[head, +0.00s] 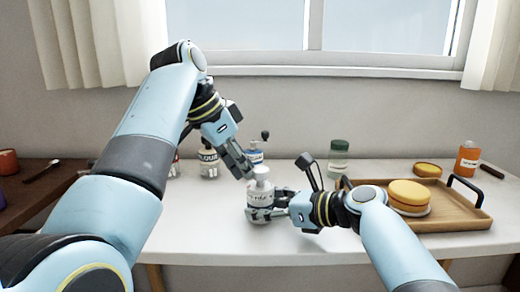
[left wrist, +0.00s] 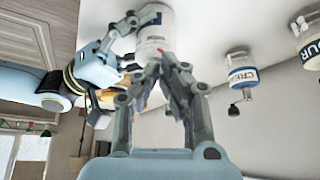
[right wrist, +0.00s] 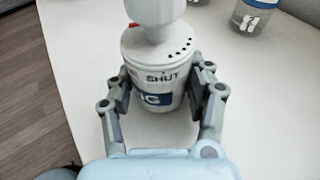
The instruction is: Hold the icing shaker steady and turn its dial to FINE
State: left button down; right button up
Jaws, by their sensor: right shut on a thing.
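The icing shaker (head: 260,203) is a white, upright can with a dark-lettered label on the white worktop. In the right wrist view its shoulder (right wrist: 158,60) reads SHUT beside a row of dark dots, with a red mark at the far left and a pale rounded top (right wrist: 155,12) above. My right gripper (head: 268,212) is shut around the shaker's body, one finger on each side. My left gripper (head: 250,174) is above and left of the shaker's top, its fingers close together. In the left wrist view (left wrist: 168,66) its tips overlap the shaker near the red mark; contact is unclear.
Behind stand a flour jar (head: 208,163), a blue-labelled bottle (head: 255,153) and a green-capped jar (head: 339,158). At right, a wooden tray (head: 455,215) holds a plate with a yellow cake (head: 408,194). An orange bottle (head: 467,160) stands beyond it. The worktop front is clear.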

pick_arm(q)
jog(key=shift+s+d+f, duration=0.2)
jog(key=shift+s+d, duration=0.25)
jog(key=shift+s, duration=0.1)
jog(key=shift+a, duration=0.1)
jog(key=shift+s+a, duration=0.2)
jog(key=shift+a, duration=0.05)
notch_tip(320, 180, up, 6)
jog(key=shift+a+r, duration=0.15)
dwell(0.5)
jog(key=shift+w+r, duration=0.1)
jog(key=shift+w, duration=0.1)
jog(key=shift+w+a+f, duration=0.1)
jog(key=shift+w+f, duration=0.1)
jog(key=shift+f, duration=1.35)
jog(key=shift+w+a+f, duration=0.1)
jog(key=shift+w+f, duration=0.05)
jog(key=shift+f, duration=1.4)
jog(key=shift+w+d, duration=0.1)
jog(key=shift+d, duration=0.15)
